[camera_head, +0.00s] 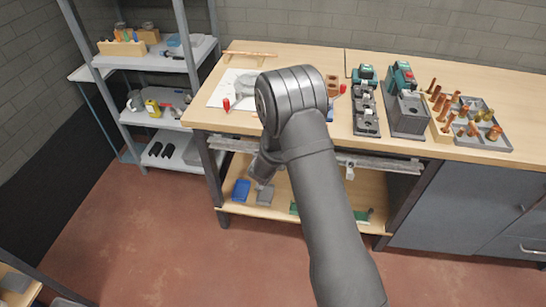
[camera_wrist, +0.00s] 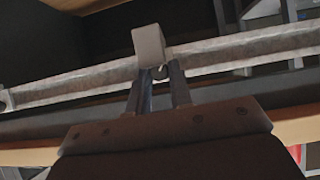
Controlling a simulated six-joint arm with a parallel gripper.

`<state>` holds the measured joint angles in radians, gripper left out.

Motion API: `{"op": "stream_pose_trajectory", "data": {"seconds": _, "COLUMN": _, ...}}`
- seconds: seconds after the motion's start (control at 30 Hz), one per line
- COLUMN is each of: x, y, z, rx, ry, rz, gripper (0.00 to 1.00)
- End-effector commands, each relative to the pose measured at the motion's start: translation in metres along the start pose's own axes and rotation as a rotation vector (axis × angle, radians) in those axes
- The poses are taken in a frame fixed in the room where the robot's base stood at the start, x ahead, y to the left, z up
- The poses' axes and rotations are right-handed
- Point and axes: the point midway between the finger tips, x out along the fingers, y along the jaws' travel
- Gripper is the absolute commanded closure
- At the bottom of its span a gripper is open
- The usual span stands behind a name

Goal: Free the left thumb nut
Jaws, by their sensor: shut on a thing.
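In the wrist view my gripper (camera_wrist: 160,80) points at a pale metal rail (camera_wrist: 80,83). Its two fingers are close together, shut on a small dark rounded piece (camera_wrist: 160,72), which I take to be the left thumb nut; the fingers hide much of it. A grey block (camera_wrist: 149,44) sits on the rail just above the fingertips. In the head view the rail (camera_head: 395,163) runs under the bench's front edge. A small pale fitting (camera_head: 350,173) hangs from it to the right of my arm. My arm covers the rail's middle and the nut there.
The wooden bench top (camera_head: 450,150) carries green-and-grey pump units (camera_head: 405,95) and a tray of copper fittings (camera_head: 485,125). The lower shelf (camera_head: 285,210) holds a blue box (camera_head: 241,190). A grey rack (camera_head: 155,62) stands at left. The floor in front is clear.

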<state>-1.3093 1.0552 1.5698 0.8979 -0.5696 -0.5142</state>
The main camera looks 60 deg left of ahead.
Motion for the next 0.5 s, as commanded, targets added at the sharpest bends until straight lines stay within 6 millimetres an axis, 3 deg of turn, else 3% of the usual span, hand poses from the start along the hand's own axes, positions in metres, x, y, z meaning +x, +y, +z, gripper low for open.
{"op": "stream_pose_trajectory", "data": {"seconds": 0.5, "x": 0.0022, "y": 0.0015, "z": -0.0034, "rx": -0.163, "ry": 0.007, "rz": 0.125, "gripper": 1.0}}
